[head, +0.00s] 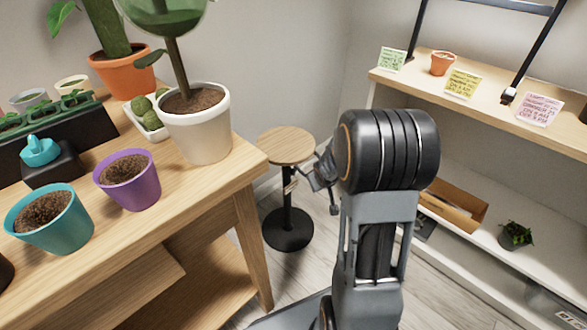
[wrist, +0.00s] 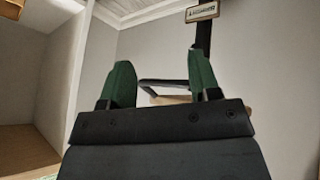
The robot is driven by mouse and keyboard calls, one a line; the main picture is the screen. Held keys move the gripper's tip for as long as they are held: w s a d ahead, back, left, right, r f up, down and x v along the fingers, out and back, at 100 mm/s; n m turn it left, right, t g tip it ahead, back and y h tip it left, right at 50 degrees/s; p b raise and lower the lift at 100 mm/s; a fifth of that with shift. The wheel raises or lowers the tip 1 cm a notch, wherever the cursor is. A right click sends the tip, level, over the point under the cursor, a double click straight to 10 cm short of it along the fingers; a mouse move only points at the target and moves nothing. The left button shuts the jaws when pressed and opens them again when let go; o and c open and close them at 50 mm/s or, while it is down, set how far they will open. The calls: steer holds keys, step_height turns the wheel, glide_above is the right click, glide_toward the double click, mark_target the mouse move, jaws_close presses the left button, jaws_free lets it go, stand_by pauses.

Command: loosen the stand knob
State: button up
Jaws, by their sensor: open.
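The stand has a small round wooden top (head: 285,146), a black pole (head: 287,212) and a round black base. It stands on the floor, right of the plant table. A small tan plate (head: 290,187) is on the pole in the head view. A labelled plate (wrist: 202,12) on a dark post shows at the top of the wrist view. A dark bar (wrist: 175,83) lies beyond my gripper (wrist: 160,72). I cannot tell whether this bar is the knob. The green fingers are apart with nothing between them. My gripper is partly hidden by my arm in the head view, beside the stand.
The wooden table (head: 225,190) on the left holds a white-potted plant (head: 200,135), a purple pot (head: 130,190) and a teal pot (head: 60,230). White shelves (head: 490,90) with cards and a small terracotta pot (head: 442,64) stand on the right.

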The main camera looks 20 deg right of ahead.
steer(key=w+d+f+n+t+p, duration=0.1)
steer(key=w+d+f+t, duration=0.2)
steer(key=w+d+f, duration=0.1)
steer(key=n+t+y+p, duration=0.2)
steer(key=n+t+y, duration=0.1)
steer(key=t+y, duration=0.5)
glide_toward(295, 173)
steer(key=shift+g+y, duration=0.3)
steer(key=shift+y, duration=0.4)
steer(key=b+x, duration=0.1)
steer(key=x, duration=0.2)
steer(key=b+x, duration=0.1)
steer(key=x, duration=0.2)
steer(key=b+x, duration=0.1)
steer(key=x, duration=0.3)
steer(key=shift+w+d, duration=0.1)
steer(key=shift+d, duration=0.25)
